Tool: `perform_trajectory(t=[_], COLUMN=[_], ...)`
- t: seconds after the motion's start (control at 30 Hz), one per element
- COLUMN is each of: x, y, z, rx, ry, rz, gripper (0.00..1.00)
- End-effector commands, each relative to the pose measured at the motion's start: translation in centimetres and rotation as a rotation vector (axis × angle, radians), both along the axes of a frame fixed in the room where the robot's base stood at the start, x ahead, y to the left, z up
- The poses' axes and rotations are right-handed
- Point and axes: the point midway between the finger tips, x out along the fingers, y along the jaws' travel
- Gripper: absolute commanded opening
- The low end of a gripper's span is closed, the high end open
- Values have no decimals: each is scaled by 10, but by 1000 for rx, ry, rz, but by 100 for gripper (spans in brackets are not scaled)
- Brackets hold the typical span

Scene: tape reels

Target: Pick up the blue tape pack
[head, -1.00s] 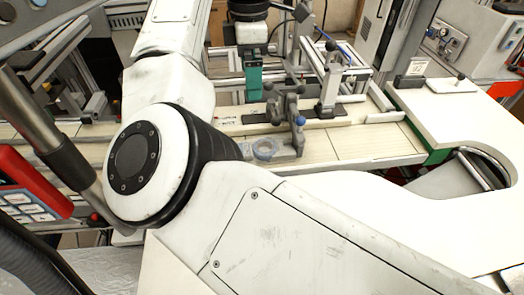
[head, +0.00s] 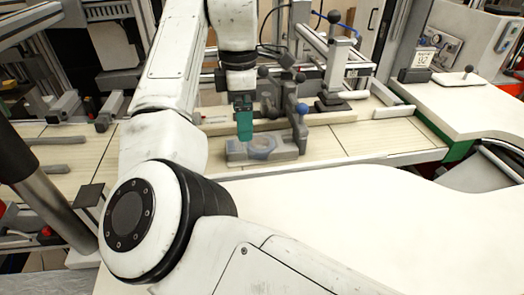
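A pale blue ring-shaped roll, which looks like the blue tape pack (head: 263,142), lies flat on a grey fixture (head: 290,152) on the wooden-topped bench. My gripper (head: 244,136), with teal fingers, points down just above and slightly left of the roll's near area. Its fingers show edge-on and blurred, so I cannot tell whether they are open or shut. I cannot tell whether the tips touch the roll. No lifted object shows at the gripper.
Grey clamps with ball knobs, one with a blue knob (head: 301,109), stand right beside the roll. A metal frame (head: 335,60) stands behind. A sign reading 92 (head: 424,60) is at the right. A pale worktop (head: 330,215) in front is clear.

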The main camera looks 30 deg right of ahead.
Motion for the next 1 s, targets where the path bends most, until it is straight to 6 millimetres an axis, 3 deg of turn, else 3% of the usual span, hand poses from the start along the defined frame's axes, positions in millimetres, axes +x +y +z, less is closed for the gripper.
perform_trajectory(t=[0.1, 0.6, 0.93, 1.0], x=[0, 4, 4, 4], y=[1, 5, 5, 5], z=[-20, -78, -84, -84], rx=[0, 0, 0, 0], ry=[1, 1, 0, 0], rz=[0, 0, -1, -1], gripper=[100, 100, 100, 93])
